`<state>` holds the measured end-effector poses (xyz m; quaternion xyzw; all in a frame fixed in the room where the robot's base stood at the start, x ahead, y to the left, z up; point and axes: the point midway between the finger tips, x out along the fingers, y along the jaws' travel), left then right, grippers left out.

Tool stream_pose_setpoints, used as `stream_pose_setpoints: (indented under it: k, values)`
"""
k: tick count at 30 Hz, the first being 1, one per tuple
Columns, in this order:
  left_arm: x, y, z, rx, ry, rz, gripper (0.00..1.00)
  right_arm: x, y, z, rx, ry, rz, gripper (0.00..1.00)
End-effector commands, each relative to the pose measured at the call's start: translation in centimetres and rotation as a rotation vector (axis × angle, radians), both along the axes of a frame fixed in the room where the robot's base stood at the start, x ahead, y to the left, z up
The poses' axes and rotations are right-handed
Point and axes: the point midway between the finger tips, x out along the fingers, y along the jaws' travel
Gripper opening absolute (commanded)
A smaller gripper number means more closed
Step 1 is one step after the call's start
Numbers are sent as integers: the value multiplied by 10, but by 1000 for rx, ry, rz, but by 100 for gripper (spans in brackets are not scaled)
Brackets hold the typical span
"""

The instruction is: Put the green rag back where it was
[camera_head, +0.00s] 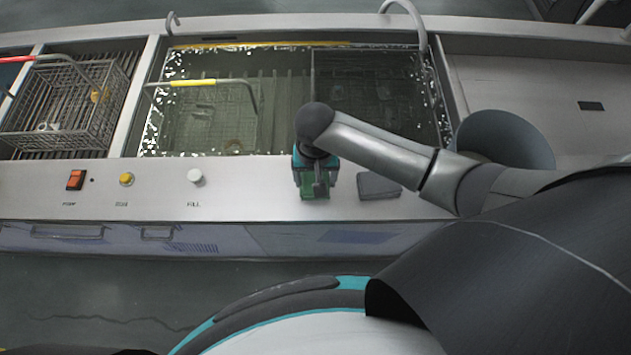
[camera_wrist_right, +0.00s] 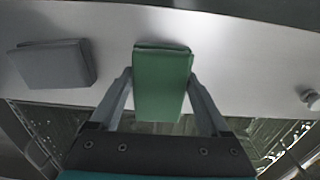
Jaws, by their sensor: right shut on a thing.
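The green rag (camera_wrist_right: 162,82) is a folded block between the two fingers of my right gripper (camera_wrist_right: 160,95) in the right wrist view. In the head view my right gripper (camera_head: 316,186) is over the front ledge of the tank, pointing down, shut on the green rag (camera_head: 308,187). I cannot tell whether the rag touches the ledge. A grey folded rag (camera_head: 378,185) lies on the ledge just right of the gripper; it also shows in the right wrist view (camera_wrist_right: 52,64). My left gripper is not in view.
The ledge (camera_head: 245,190) has a red switch (camera_head: 76,179), a yellow button (camera_head: 126,179) and a white knob (camera_head: 195,176) to the left. Behind lies the liquid-filled tank with a yellow-handled basket (camera_head: 205,84). Another wire basket (camera_head: 70,100) has a red handle. The ledge between knob and gripper is clear.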

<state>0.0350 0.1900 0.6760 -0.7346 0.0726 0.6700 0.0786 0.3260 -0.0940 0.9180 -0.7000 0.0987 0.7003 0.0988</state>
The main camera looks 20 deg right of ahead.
Motion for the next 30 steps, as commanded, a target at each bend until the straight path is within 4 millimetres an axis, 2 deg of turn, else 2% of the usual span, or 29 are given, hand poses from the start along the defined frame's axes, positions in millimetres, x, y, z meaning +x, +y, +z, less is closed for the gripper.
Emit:
stream_pose_setpoints:
  k: [1,4,17,18,23,30]
  values:
    - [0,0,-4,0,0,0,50,0,0,-10,-1,1,0,28]
    - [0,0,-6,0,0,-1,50,0,0,-20,-1,0,1,28]
    - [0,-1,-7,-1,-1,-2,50,0,0,-26,0,0,1,28]
    - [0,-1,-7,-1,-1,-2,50,0,0,-25,0,0,1,84]
    - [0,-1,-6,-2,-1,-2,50,0,0,-25,0,0,1,100]
    - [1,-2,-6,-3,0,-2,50,0,0,-24,0,-1,1,100]
